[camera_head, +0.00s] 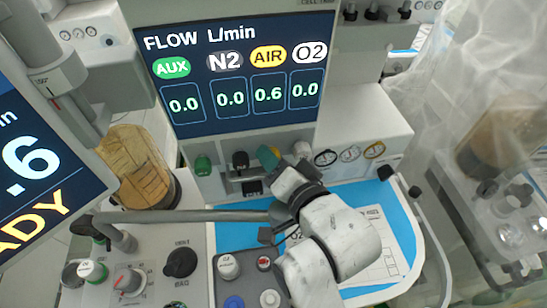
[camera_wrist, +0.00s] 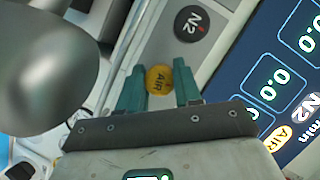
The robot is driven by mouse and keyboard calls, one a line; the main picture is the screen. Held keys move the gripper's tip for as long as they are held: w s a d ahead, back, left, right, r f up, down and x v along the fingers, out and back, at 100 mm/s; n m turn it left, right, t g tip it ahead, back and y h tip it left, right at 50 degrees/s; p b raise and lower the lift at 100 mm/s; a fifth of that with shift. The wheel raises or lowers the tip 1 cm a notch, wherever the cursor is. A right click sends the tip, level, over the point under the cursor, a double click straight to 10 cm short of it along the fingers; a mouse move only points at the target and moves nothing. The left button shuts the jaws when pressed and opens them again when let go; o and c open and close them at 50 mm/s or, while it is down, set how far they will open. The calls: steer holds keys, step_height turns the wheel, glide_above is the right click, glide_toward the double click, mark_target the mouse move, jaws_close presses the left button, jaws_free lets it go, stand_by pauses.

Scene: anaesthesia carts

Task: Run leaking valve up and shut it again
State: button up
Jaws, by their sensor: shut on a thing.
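The flow display (camera_head: 237,133) reads AIR 0.6, with AUX, N2 and O2 at 0.0. Below it is a row of flow knobs. My gripper (camera_head: 268,157) is at the AIR knob's place in that row and hides it in the head view. In the wrist view the yellow AIR knob (camera_wrist: 159,79) sits between the two green fingers of my gripper (camera_wrist: 160,86), which is shut on it. The black N2 knob (camera_wrist: 190,24) is beside it; it also shows in the head view (camera_head: 240,160).
The green AUX knob (camera_head: 202,166) is left of N2, and the white O2 knob (camera_head: 302,149) is just right of my gripper. Round gauges (camera_head: 350,153) are further right. A horizontal bar (camera_head: 180,215) passes below the knobs. A tilted screen (camera_head: 30,160) stands at left.

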steer(key=shift+f+m+y, duration=0.1)
steer(key=shift+m+y, duration=0.4)
steer(key=shift+m, duration=0.3)
steer(key=o, duration=0.8)
steer(key=shift+c, duration=0.2)
steer(key=b+v, duration=0.1)
steer(key=v, duration=1)
steer(key=shift+f, duration=0.15)
